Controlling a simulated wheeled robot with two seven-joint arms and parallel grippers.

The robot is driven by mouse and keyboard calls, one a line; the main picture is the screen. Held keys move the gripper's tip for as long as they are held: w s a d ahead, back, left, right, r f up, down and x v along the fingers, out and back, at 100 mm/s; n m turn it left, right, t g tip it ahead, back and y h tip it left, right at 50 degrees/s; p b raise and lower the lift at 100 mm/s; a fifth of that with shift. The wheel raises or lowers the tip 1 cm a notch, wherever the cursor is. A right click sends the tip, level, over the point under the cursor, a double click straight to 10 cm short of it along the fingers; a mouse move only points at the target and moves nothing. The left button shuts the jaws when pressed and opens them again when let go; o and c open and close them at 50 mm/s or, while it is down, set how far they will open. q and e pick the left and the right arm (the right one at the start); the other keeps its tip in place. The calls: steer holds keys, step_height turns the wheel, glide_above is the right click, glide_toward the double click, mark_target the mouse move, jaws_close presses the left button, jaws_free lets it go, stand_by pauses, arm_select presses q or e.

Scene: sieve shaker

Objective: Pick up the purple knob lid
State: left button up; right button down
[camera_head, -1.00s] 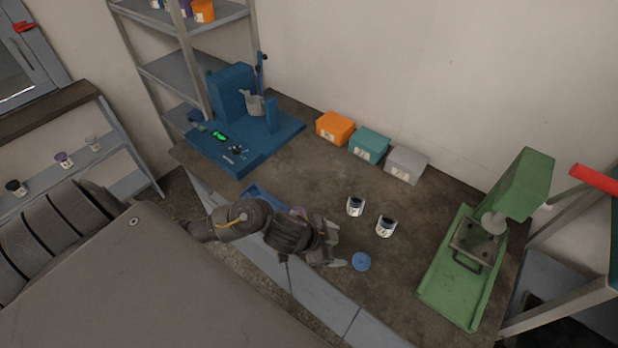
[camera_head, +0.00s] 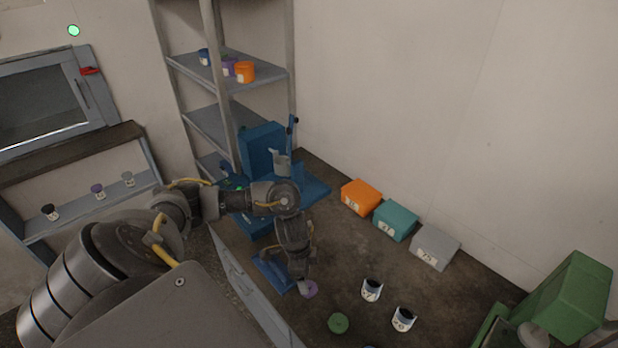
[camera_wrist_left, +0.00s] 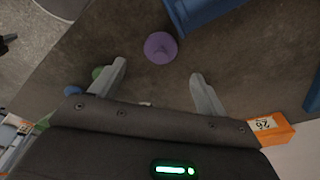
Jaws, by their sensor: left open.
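The purple knob lid (camera_wrist_left: 160,47) is a small round disc with a knob, lying on the dark worktop. In the wrist view it lies just ahead of the fingertips, about centred between them. In the head view the purple lid (camera_head: 311,290) shows beside the end of my left arm, partly covered by it. My left gripper (camera_wrist_left: 159,68) is open and empty, its fingers pointing down toward the worktop. In the head view the left gripper (camera_head: 300,286) is mostly hidden by its own wrist. My right gripper is not in view.
A blue tray (camera_head: 270,272) lies close beside the purple lid. A green lid (camera_head: 338,323) and two labelled jars (camera_head: 371,289) (camera_head: 403,318) stand to the right. Orange, teal and grey boxes (camera_head: 361,196) line the wall. A blue machine (camera_head: 262,150) stands behind the arm.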

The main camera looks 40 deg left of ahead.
arm_select(q)
steer(key=shift+w+f, duration=0.1)
steer(key=shift+f, duration=0.8)
steer(key=f, duration=0.5)
steer(key=shift+w+d, duration=0.2)
steer(key=shift+d, duration=0.15)
steer(key=shift+c, duration=0.2)
steer(key=c, duration=1)
